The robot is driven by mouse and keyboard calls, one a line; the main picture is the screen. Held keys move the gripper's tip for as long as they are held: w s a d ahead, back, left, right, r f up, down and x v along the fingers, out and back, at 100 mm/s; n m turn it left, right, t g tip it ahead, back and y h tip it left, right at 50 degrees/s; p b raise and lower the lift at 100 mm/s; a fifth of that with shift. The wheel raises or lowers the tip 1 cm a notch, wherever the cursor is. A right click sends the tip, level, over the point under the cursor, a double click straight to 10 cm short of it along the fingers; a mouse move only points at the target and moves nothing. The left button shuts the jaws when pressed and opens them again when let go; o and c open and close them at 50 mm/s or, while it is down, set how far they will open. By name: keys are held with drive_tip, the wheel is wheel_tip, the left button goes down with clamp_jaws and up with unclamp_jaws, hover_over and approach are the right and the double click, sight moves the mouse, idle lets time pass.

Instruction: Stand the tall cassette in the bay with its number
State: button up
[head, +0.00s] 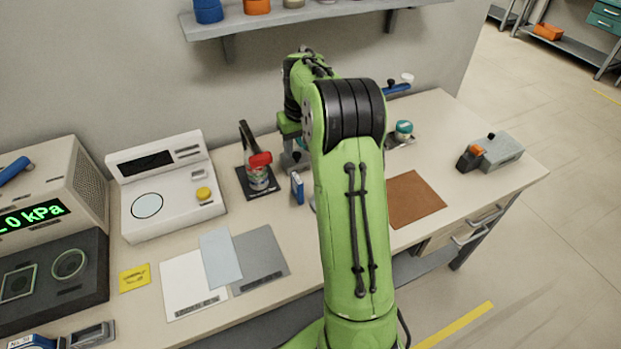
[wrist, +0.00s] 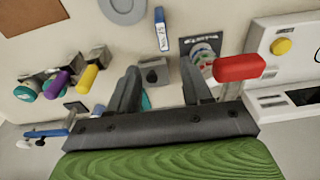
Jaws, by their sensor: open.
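A blue and white piece marked with a number (head: 32,342) sits at the bottom left edge, beside a grey block (head: 92,334); both are partly cut off. I cannot tell which bay matches the cassette.
A small grey block (wrist: 153,72) shows between my fingers. A red-topped stand (head: 260,160) and a white instrument (head: 165,185) stand left of the cassette. A brown mat (head: 412,199) lies right of my arm. Flat sheets (head: 190,283) lie in front. A shelf (head: 300,16) hangs above.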

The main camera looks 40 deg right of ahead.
sight(297, 178)
drive_tip(key=f, duration=0.3)
drive_tip(key=f+b, duration=0.1)
drive_tip(key=f, duration=0.3)
drive_tip(key=f+b, duration=0.1)
drive_tip(key=f, duration=0.2)
drive_tip(key=shift+w+a+f, duration=0.1)
drive_tip(key=shift+w+f, duration=0.2)
drive_tip(key=shift+w, duration=0.05)
drive_tip(key=f, duration=0.2)
drive_tip(key=w+f+b, duration=0.1)
drive_tip(key=f, duration=0.1)
drive_tip(key=shift+f, duration=0.4)
drive_tip(key=shift+s+r, duration=0.1)
drive_tip(key=shift+c, duration=0.3)
clamp_jaws()
